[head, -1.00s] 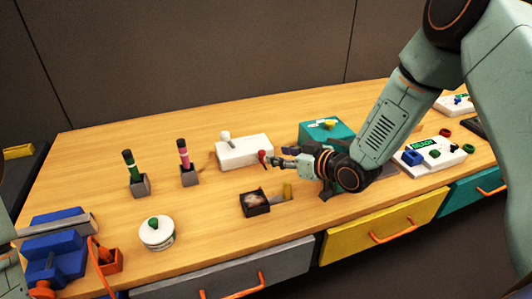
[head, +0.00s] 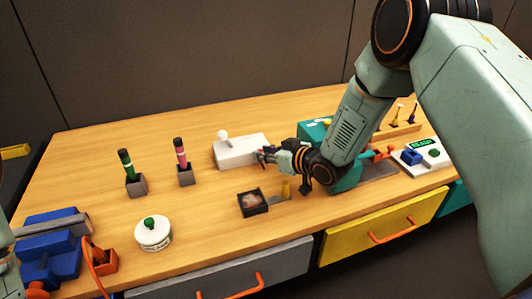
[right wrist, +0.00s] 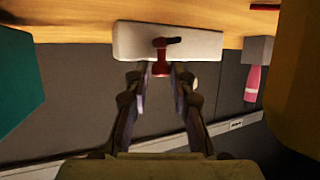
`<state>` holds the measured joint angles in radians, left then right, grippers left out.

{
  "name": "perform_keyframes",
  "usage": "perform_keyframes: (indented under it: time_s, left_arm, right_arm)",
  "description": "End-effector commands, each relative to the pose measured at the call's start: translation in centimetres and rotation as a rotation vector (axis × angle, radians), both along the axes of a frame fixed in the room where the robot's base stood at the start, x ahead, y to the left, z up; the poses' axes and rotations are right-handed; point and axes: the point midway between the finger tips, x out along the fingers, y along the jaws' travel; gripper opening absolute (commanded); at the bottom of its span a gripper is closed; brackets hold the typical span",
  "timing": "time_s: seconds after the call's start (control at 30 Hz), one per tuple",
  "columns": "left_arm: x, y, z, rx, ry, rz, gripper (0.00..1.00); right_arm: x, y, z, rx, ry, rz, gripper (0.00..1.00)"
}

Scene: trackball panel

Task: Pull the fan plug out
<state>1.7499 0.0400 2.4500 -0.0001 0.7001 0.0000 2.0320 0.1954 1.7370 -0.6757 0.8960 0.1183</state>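A white block (head: 240,151) with a white ball-topped knob (head: 224,134) stands in the middle of the table; the block also shows in the right wrist view (right wrist: 200,44). A red plug-like piece (right wrist: 160,66) with a dark bar across its top lies in front of this block in the right wrist view. I cannot tell how deep it sits. My right gripper (head: 263,154) is at the block's right end. In the right wrist view its fingertips (right wrist: 160,70) lie on either side of the red piece; whether they press on it is unclear. My left gripper is not visible.
A teal box (head: 314,131) stands just behind my right gripper. A black tray (head: 253,202) is in front, and two pens in grey holders (head: 136,186) stand left. A white READY panel (head: 422,157) is at the right.

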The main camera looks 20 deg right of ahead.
Motion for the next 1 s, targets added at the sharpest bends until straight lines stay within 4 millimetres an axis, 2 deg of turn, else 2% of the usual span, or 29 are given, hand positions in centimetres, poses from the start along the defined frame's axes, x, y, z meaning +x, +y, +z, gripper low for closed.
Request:
perform_keyframes:
  time_s: [0.03,0.23,0.77,1.0]
  left_arm:
    - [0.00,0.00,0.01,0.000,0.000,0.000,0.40]
    - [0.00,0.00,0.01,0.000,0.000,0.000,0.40]
    - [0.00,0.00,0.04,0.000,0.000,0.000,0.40]
    - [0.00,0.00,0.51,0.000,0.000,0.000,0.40]
  right_arm:
    - [-0.02,-0.01,0.01,0.000,0.000,0.000,0.16]
    - [0.02,-0.01,0.08,0.001,-0.002,0.000,0.00]
    - [0.05,-0.02,0.18,0.000,-0.004,-0.001,0.00]
    - [-0.76,-0.04,0.20,0.002,-0.002,0.000,0.00]
